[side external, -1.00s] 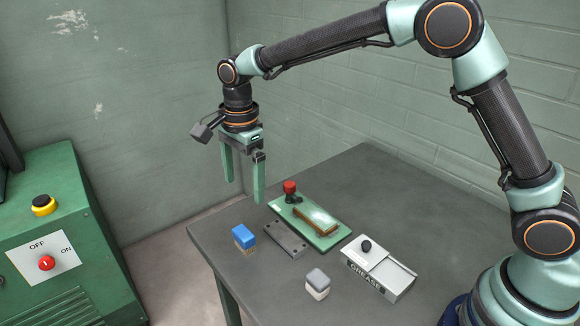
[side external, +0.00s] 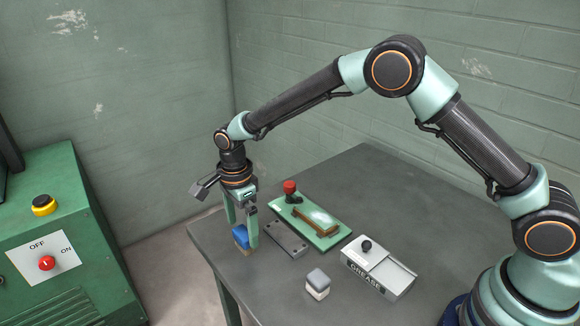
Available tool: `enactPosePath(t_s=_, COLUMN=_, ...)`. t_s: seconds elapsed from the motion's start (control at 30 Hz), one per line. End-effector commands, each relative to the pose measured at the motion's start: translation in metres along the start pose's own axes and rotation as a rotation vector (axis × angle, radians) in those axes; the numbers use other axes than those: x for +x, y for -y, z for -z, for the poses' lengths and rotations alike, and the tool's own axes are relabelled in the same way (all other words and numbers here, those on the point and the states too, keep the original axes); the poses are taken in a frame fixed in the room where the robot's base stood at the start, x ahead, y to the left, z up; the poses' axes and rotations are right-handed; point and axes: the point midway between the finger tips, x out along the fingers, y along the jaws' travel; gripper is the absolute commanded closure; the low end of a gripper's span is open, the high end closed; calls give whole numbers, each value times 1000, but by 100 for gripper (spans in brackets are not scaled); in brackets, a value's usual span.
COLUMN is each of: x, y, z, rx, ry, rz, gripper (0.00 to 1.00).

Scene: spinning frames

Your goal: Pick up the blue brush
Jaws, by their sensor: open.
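The blue brush (side external: 240,236) stands on the table near its left edge, a blue block with a tan lower part. My gripper (side external: 241,232) is low over it, pointing down, with its two green fingers apart on either side of the brush. The fingers are open. The right finger overlaps part of the brush's side, and I cannot tell whether either finger touches it.
A dark grey flat block (side external: 287,240) lies close to the right of the brush. Behind it is a green plate (side external: 327,239) with a red knob (side external: 290,187). A grey-topped brush (side external: 317,284) and a grease box (side external: 390,280) stand nearer. The table's left edge is close.

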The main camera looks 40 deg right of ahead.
Motion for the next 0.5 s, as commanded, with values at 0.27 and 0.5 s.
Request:
enactPosePath(t_s=0.27, x=28, y=0, z=1, rx=0, ry=0, rz=-1, gripper=0)
enactPosePath(t_s=0.5, x=29, y=0, z=1, rx=-1, ry=0, rz=0, gripper=8)
